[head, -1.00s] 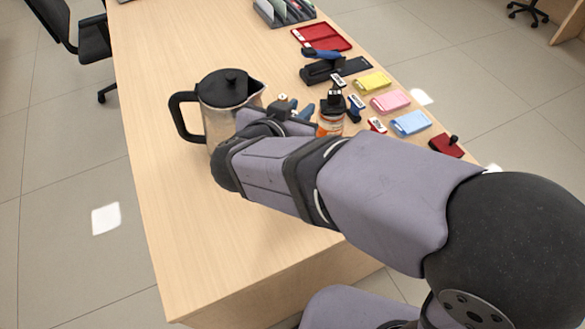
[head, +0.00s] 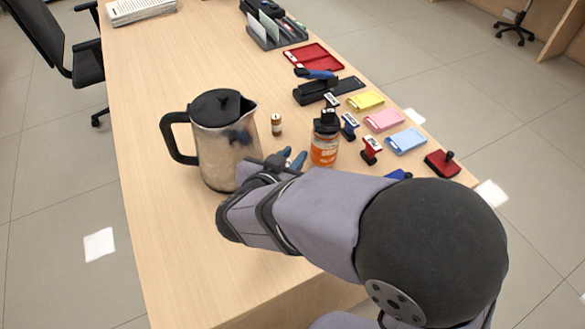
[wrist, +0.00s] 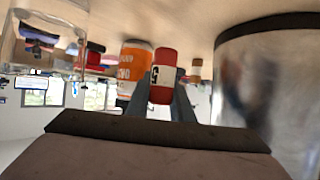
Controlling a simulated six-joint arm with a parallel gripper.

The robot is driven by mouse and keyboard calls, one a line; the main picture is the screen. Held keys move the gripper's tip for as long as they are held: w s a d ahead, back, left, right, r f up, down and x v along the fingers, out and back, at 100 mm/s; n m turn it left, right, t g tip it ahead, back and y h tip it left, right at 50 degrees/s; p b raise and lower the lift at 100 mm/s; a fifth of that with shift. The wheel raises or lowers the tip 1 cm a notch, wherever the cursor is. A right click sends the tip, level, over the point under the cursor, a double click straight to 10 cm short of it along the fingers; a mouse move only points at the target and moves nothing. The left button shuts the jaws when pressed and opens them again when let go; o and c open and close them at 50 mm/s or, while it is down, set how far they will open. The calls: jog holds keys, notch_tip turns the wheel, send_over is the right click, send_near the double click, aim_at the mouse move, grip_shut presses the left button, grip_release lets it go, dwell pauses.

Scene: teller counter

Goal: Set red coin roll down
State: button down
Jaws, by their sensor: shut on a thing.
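My gripper (wrist: 161,98) is shut on the red coin roll (wrist: 162,76), a red cylinder with a white printed band, held between the fingertips in the wrist view. The wrist picture is upside down, with the counter surface along the top. In the head view my gripper (head: 293,160) is between the coffee pot and the orange-labelled jar, and the red roll is hidden there. Whether the roll touches the counter is unclear. A brown coin roll (head: 276,125) stands upright on the counter beyond my gripper; it also shows in the wrist view (wrist: 196,70).
A steel pot (head: 222,150) stands close left of my gripper, and the orange-labelled jar (head: 323,150) close right. Stamps, including a red one (head: 371,150), and coloured pads (head: 384,120) lie further right. The counter's (head: 160,70) far left is clear.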

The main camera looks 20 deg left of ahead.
jog(key=shift+f+b, duration=0.6)
jog(key=shift+f, duration=1.2)
jog(key=shift+f, duration=0.2)
jog(key=c, duration=1.6)
grip_release()
jog(key=shift+o, duration=0.2)
jog(key=shift+r, duration=0.1)
jog(key=shift+r, duration=0.15)
jog(key=shift+s+r, duration=0.15)
jog(key=shift+s, duration=0.2)
jog(key=p+v, duration=0.2)
jog(key=v, duration=0.9)
jog(key=shift+s, duration=0.1)
